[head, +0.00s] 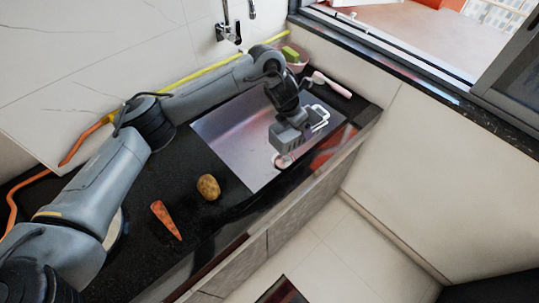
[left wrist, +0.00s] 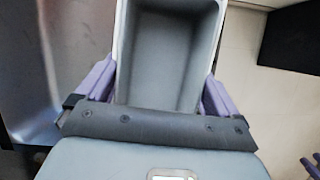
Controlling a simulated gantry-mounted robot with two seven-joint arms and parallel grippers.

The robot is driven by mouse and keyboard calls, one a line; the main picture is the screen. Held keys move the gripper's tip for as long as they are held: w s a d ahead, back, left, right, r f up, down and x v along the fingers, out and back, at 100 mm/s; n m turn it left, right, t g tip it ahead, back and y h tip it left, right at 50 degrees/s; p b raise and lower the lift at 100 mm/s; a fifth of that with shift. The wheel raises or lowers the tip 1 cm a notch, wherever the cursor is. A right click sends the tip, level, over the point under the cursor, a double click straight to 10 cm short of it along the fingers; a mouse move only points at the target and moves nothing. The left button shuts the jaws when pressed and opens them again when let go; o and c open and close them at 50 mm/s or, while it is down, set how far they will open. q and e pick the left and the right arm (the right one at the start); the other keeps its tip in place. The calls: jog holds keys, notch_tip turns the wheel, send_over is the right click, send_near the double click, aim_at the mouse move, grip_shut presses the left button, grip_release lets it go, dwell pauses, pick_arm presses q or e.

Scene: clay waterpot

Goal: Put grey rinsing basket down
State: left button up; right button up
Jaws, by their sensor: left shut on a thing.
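The grey rinsing basket (left wrist: 172,55) has a pale rim and an open, empty-looking grey inside in the left wrist view. It sits between the purple fingers of my left gripper (head: 290,138), which is shut on it. In the head view this gripper is over the right half of the metal sink (head: 232,135) and hides most of the basket. A white looped edge (head: 321,116) shows just right of the gripper; I cannot tell whether it belongs to the basket. Whether the basket touches the sink is hidden.
A potato (head: 208,187) and a carrot (head: 165,220) lie on the black counter (head: 190,165) left of the sink. A pink-handled item (head: 332,84) and a pink bowl with a green sponge (head: 292,55) are behind it. A tap (head: 229,33) is on the wall.

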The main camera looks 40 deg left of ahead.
pick_arm(q)
jog(key=s+a+f+n+b, duration=0.1)
jog(key=s+a+f+b, duration=0.1)
jog(key=a+f, duration=0.35)
jog(key=s+a+f+b, duration=0.3)
jog(key=f, duration=0.6)
jog(key=b, duration=0.2)
send_over(266, 174)
notch_tip(266, 174, down, 6)
jog(key=shift+f+b, duration=0.7)
jog(key=shift+f, duration=1.9)
pick_arm(e)
notch_tip(266, 174, down, 10)
pick_arm(q)
jog(key=o, duration=0.9)
pick_arm(e)
jog(key=shift+s, duration=0.1)
pick_arm(q)
jog(key=shift+r, duration=0.1)
